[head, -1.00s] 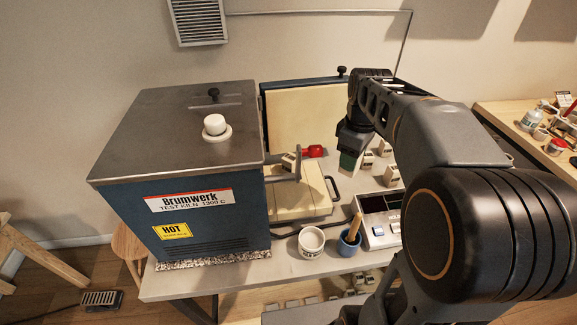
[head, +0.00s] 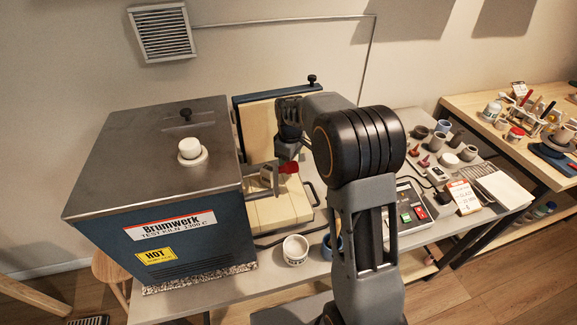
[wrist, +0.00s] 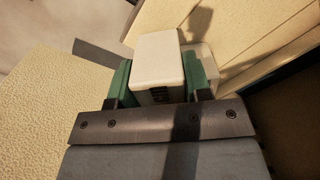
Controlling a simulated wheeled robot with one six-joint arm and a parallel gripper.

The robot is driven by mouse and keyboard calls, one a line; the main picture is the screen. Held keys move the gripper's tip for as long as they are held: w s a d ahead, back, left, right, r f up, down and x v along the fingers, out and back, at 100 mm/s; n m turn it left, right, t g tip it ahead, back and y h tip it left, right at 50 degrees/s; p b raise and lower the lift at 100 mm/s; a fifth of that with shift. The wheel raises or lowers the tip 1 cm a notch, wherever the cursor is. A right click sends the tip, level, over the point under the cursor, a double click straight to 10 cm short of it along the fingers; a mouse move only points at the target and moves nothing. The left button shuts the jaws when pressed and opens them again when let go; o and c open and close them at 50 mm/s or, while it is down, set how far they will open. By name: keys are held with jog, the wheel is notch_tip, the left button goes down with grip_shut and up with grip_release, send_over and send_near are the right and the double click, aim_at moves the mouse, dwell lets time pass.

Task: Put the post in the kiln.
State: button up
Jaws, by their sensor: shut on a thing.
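The kiln (head: 165,215) is a blue box with a steel top at the left of the head view. A cream-lined panel in a blue frame (head: 250,113) stands upright at its right side. In the wrist view, my gripper (wrist: 158,82) is shut on the post (wrist: 157,60), a pale block with dark marks on its near face, held between green pads. In the head view, my gripper (head: 287,150) is in front of the cream panel, right of the kiln; the post cannot be made out there. In the wrist view, cream surfaces lie on both sides of the post.
A white cup (head: 295,250) stands at the table's front. My arm hides part of the table. Several cups and tools stand at the right.

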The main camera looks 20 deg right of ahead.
jog(key=shift+w+a+f, duration=0.1)
jog(key=shift+w+f, duration=0.1)
jog(key=shift+f, duration=1.65)
jog(key=shift+f, duration=0.1)
jog(key=shift+f, duration=0.15)
jog(key=o, duration=1)
notch_tip(320, 180, up, 13)
jog(key=shift+f+b, duration=0.2)
jog(key=shift+b, duration=0.1)
